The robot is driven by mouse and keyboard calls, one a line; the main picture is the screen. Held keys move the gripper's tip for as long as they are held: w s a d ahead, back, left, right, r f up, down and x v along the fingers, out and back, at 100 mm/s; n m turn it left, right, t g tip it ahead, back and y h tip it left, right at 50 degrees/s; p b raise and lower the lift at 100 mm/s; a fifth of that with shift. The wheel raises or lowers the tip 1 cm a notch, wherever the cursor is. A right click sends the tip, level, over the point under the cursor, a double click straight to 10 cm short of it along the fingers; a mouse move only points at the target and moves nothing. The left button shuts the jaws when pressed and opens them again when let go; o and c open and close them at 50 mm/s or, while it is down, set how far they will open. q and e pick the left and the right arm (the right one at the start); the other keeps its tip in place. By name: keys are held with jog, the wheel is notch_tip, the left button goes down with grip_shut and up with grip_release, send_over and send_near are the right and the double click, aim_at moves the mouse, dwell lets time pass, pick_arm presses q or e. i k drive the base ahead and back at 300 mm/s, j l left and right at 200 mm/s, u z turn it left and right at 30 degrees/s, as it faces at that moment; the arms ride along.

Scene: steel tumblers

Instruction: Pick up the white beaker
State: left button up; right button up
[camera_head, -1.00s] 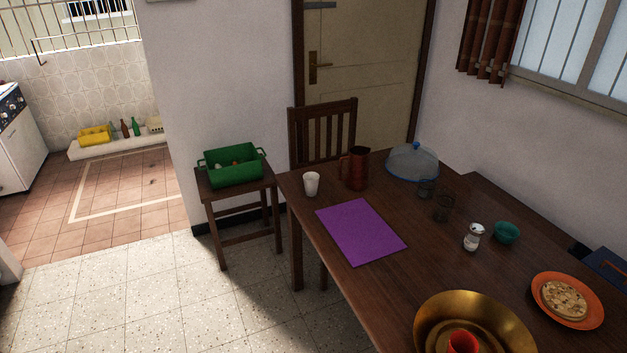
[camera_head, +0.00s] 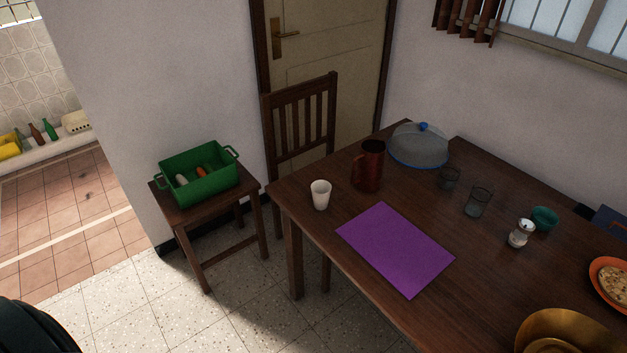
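The white beaker (camera_head: 320,195) stands upright on the dark wooden table (camera_head: 330,234), near its left corner. It is left of the reddish-brown jug (camera_head: 369,166) and just beyond the left corner of the purple mat (camera_head: 396,248). Nothing covers it. Neither of my grippers shows in the head view. A dark rounded shape at the bottom left edge may be part of my own body.
A green crate (camera_head: 199,176) with a few items sits on a stool (camera_head: 207,211) left of the table. A chair (camera_head: 300,113) stands behind. Glasses (camera_head: 478,201), a clear dome (camera_head: 419,146), a shaker (camera_head: 520,233) and a brass bowl (camera_head: 566,333) are farther right. Tiled floor is open at lower left.

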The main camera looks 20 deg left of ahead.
aim_at(320, 189)
jog(key=i+j+z, duration=0.15)
jog(key=j, duration=0.5)
jog(key=j+z, duration=0.15)
jog(key=j, duration=0.5)
